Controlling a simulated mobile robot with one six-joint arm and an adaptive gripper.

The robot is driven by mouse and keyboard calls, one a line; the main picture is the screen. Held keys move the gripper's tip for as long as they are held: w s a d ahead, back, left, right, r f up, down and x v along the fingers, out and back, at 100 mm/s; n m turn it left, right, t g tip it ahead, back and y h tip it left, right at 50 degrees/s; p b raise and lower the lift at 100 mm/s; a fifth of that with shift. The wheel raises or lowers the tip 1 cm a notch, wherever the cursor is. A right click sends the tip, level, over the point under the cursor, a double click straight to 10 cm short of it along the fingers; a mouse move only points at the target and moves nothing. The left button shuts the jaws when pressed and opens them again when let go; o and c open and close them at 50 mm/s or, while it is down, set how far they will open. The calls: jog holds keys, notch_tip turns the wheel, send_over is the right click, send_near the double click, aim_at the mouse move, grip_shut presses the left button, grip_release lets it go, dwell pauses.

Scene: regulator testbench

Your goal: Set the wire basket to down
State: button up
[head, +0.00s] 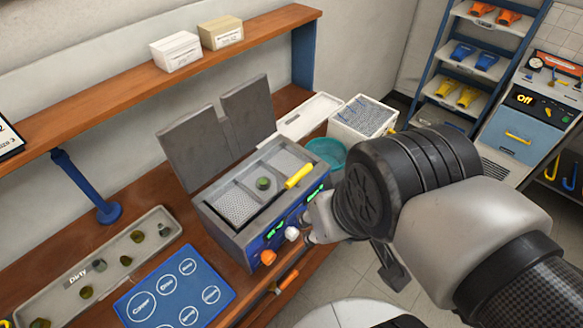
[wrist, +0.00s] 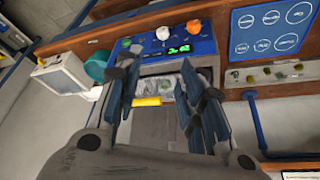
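The wire basket (head: 237,207) is a grey perforated mesh inside the open-topped tank of a grey-and-blue cleaning machine (head: 228,238). Its yellow handle (head: 299,176) rises at the tank's right side, and a small dark green part (head: 264,184) sits in the basket. How high the basket sits is hard to tell. My gripper (head: 316,222) is at the machine's front right, partly hidden by my arm. In the wrist view my gripper (wrist: 161,60) has its fingers spread, with the yellow handle (wrist: 147,101) visible in the gap beyond them. It holds nothing.
The machine's grey lid (head: 205,150) stands open behind the tank. A control panel with an orange knob (head: 268,257) and a white knob (head: 292,233) faces front. A dirty-parts tray (head: 60,300) and blue mat (head: 150,285) lie left. A teal bowl (head: 326,152) and white bin (head: 361,120) stand right.

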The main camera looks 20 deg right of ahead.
dwell(0.4)
jog(key=w+r+m+p, duration=0.1)
jog(key=w+r+m+g+p, duration=0.1)
jog(key=r+p, duration=0.1)
jog(key=w+d+r+p, duration=0.1)
jog(key=r+p, duration=0.1)
jog(key=shift+w+r+m+g+y, duration=0.1)
jog(key=shift+m+g+y, duration=0.2)
jog(key=shift+m+g, duration=0.1)
jog(key=shift+c, duration=0.3)
notch_tip(320, 180, up, 5)
jog(key=m+g+y+p, duration=0.3)
jog(key=m+y+p, duration=0.1)
jog(key=m+p, duration=0.6)
send_over(299, 174)
jog(key=d, duration=0.7)
jog(key=n, duration=0.1)
jog(key=x, duration=0.5)
jog(key=b+x, duration=0.1)
jog(key=x, duration=0.5)
jog(key=b+x, duration=0.1)
jog(key=x, duration=0.5)
jog(key=shift+w+a, duration=0.15)
jog(key=shift+a, duration=0.2)
jog(key=shift+c, duration=0.3)
grip_shut()
